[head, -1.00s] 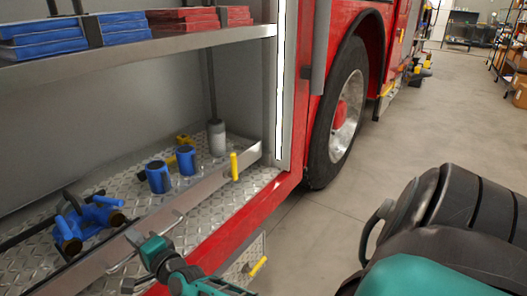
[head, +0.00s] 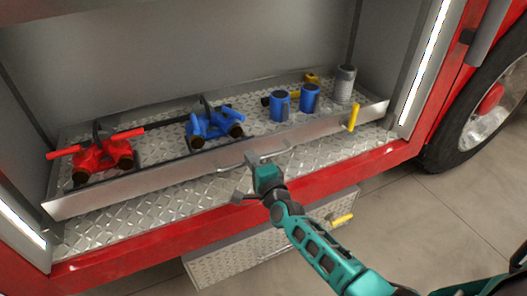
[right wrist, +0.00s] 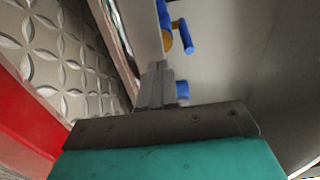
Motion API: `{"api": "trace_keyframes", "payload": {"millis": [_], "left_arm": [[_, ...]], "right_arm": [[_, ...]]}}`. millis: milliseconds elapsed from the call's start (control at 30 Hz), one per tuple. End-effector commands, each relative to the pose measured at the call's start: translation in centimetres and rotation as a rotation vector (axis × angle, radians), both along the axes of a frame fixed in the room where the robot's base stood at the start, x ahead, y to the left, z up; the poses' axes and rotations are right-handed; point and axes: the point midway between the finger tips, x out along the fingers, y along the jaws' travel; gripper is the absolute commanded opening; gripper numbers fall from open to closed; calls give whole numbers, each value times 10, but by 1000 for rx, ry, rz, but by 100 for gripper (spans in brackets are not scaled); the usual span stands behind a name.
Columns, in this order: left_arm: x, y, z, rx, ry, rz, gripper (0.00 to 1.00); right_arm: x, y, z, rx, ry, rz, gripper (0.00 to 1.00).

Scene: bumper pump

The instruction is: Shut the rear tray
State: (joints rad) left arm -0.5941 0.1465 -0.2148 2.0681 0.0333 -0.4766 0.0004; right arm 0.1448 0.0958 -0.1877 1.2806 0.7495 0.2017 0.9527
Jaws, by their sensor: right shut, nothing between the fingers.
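The tray (head: 130,187) is a low metal tray with a diamond-plate bottom on the compartment floor. Its front wall lies a short way behind the red sill, and a silver handle (head: 284,151) is on that wall. My right gripper (head: 254,163) is at the middle of the front wall, close by the handle; whether they touch I cannot tell. In the right wrist view its fingers (right wrist: 156,86) are shut and empty, beside the tray wall (right wrist: 140,25). A red fitting (head: 100,157), a blue fitting (head: 214,124) and blue cylinders (head: 310,97) stand in the tray. My left gripper is out of view.
A truck wheel (head: 485,110) is at the right. The floor in front is clear.

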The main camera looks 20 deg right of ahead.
Motion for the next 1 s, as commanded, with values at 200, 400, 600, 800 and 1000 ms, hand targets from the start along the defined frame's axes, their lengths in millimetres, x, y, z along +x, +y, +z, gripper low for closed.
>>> {"api": "trace_keyframes", "payload": {"millis": [200,400,600,800,1000], "left_arm": [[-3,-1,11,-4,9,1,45],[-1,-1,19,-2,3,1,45],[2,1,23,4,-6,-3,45],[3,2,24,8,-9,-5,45],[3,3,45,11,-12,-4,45]], "right_arm": [[-44,0,0,0,4,1,0],[-79,-2,0,-1,3,1,0],[-98,-2,0,-1,1,2,0],[-102,-2,-1,-1,1,1,0],[-123,10,10,-197,49,68,0]]}}
